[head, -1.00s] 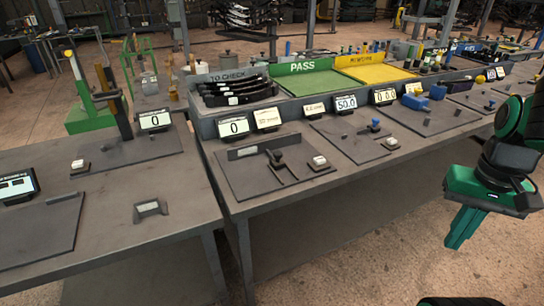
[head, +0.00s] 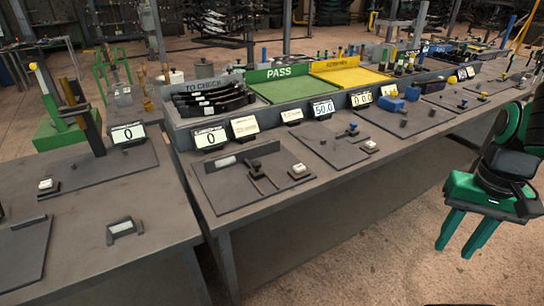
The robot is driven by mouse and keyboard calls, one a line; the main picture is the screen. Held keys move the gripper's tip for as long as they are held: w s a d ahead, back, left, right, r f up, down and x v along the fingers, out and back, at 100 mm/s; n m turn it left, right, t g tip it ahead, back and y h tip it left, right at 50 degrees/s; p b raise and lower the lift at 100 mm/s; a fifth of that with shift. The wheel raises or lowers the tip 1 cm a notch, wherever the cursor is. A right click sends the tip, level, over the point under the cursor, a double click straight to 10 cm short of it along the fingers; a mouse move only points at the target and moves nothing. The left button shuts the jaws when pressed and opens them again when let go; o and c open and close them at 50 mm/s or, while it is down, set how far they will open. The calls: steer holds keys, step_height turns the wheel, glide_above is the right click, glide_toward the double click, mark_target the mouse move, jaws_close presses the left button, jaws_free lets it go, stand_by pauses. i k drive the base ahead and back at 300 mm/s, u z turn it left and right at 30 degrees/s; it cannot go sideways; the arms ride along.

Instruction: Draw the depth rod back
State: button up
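No part is labelled as the depth rod. A flat gauge plate (head: 335,146) in front of a 50.0 display (head: 323,108) carries a small blue-knobbed part (head: 352,129), which may be it. The plate to its left (head: 225,190) carries a dark block with a knob and thin rods (head: 257,174); I cannot tell which is the depth rod. My green gripper (head: 455,250) hangs at the right, off the bench's front edge and well apart from both plates. Its two fingers point down with a gap between them, and nothing is held.
The long grey bench (head: 300,235) runs across the view. A second bench (head: 150,235) is at the left. Floor in front is clear.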

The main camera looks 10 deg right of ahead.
mark_target(256, 171)
steer(key=z, duration=0.9)
steer(key=k, duration=0.8)
steer(key=u, duration=1.05)
steer(key=i, duration=1)
